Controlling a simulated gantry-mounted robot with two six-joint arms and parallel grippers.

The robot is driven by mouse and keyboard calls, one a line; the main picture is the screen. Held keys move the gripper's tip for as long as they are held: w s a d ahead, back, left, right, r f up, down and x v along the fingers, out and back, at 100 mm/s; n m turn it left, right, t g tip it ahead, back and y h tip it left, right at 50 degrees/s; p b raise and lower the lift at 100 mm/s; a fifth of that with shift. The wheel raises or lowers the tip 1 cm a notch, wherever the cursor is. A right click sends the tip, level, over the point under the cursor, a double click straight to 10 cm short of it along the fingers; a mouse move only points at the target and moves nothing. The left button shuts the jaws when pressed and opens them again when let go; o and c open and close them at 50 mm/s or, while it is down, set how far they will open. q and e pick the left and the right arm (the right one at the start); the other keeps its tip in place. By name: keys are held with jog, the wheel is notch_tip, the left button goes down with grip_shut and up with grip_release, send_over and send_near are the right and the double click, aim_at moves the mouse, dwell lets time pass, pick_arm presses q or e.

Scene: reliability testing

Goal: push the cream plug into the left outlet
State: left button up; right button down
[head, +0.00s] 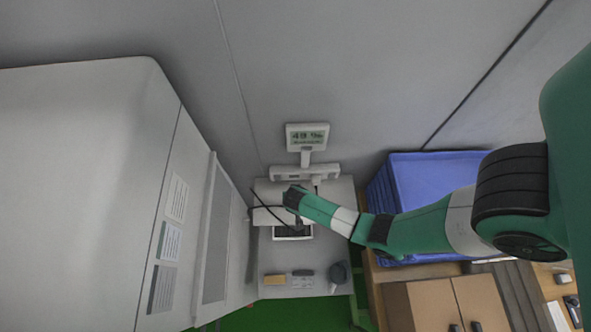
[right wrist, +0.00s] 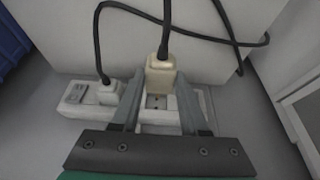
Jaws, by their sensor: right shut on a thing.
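The cream plug (right wrist: 161,76) is held between the two grey fingers of my right gripper (right wrist: 160,82) in the right wrist view, its black cord rising from its top. It is over the white outlet strip (right wrist: 148,128), whose socket holes show just below the plug. I cannot tell whether its prongs touch or enter an outlet. A white plug (right wrist: 107,94) sits in the strip to the left. In the head view my right gripper (head: 295,199) is over the bench, with the plug hidden there. My left gripper is not in view.
A display reading 49 (head: 307,136) stands behind the bench (head: 308,262). Small items and a dark cup (head: 338,272) are on the bench front. A large white cabinet (head: 90,200) is left; blue crates (head: 425,180) are right. Black cords loop behind the strip.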

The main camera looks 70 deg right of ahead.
jog(key=shift+w+d+f+b, duration=0.2)
jog(key=shift+d+f+b, duration=0.1)
jog(key=shift+d+b, duration=0.15)
jog(key=shift+w+d+f+b, duration=0.15)
jog(key=shift+d+f+b, duration=0.15)
jog(key=shift+d+b, duration=0.15)
jog(key=shift+d+r+p, duration=0.2)
jog(key=shift+d+p, duration=0.05)
jog(key=shift+p, duration=0.1)
jog(key=shift+w+d, duration=0.25)
jog(key=shift+d, duration=0.2)
jog(key=shift+p, duration=0.85)
jog(key=shift+w+d, duration=0.25)
jog(key=shift+d, duration=0.4)
jog(key=shift+p, duration=0.8)
dwell(0.8)
jog(key=shift+w+d, duration=0.15)
jog(key=shift+d, duration=0.35)
dwell(0.4)
jog(key=shift+p, duration=0.6)
dwell(0.8)
jog(key=shift+w+d, duration=0.15)
jog(key=shift+d, duration=0.25)
dwell(0.5)
